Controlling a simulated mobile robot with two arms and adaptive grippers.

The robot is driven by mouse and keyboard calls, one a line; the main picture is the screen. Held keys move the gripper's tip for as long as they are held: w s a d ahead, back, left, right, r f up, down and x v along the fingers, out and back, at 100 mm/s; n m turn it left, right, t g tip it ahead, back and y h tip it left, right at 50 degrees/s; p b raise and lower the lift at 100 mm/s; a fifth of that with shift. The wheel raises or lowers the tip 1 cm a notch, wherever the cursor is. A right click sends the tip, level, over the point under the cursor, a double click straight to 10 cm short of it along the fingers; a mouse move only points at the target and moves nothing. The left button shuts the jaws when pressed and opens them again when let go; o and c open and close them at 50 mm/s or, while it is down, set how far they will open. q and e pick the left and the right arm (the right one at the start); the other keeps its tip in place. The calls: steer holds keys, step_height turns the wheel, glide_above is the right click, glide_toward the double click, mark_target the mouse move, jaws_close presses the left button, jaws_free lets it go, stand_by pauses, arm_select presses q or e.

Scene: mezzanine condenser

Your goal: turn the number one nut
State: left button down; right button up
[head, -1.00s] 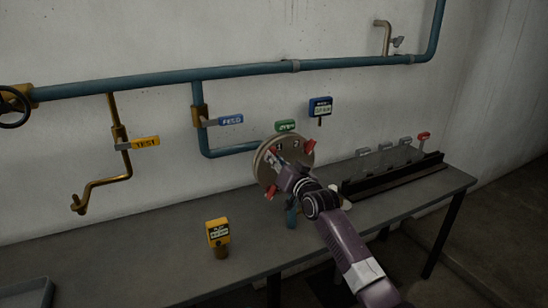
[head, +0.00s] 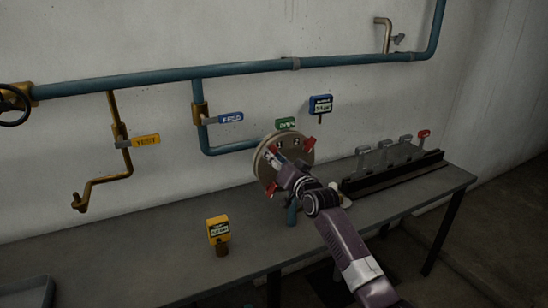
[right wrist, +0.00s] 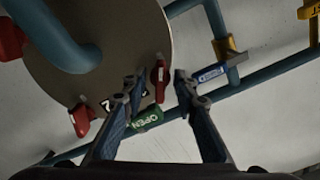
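A round grey-beige flange (head: 299,165) with several red wing nuts stands at the end of the blue pipe above the bench. Number plates show on its face, with the number one plate (head: 280,147) on the left. My right gripper (right wrist: 156,75) is open, with one fingertip on each side of the red nut (right wrist: 159,82) at the flange's upper left. A gap shows on both sides of the nut. In the head view my right gripper (head: 274,157) mostly covers this nut. Another red nut (head: 309,146) is at the upper right. My left gripper is not in view.
A green OPEN tag (head: 285,124) is above the flange, and a blue gauge (head: 320,105) is to its upper right. A yellow device (head: 218,231) stands on the bench (head: 150,250). A black rack (head: 390,176) with levers is at right. The bench's left middle is clear.

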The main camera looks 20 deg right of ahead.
steer(key=shift+s, duration=0.1)
steer(key=s+d, duration=0.1)
steer(key=s, duration=1.1)
steer(key=shift+f, duration=0.1)
stand_by(0.4)
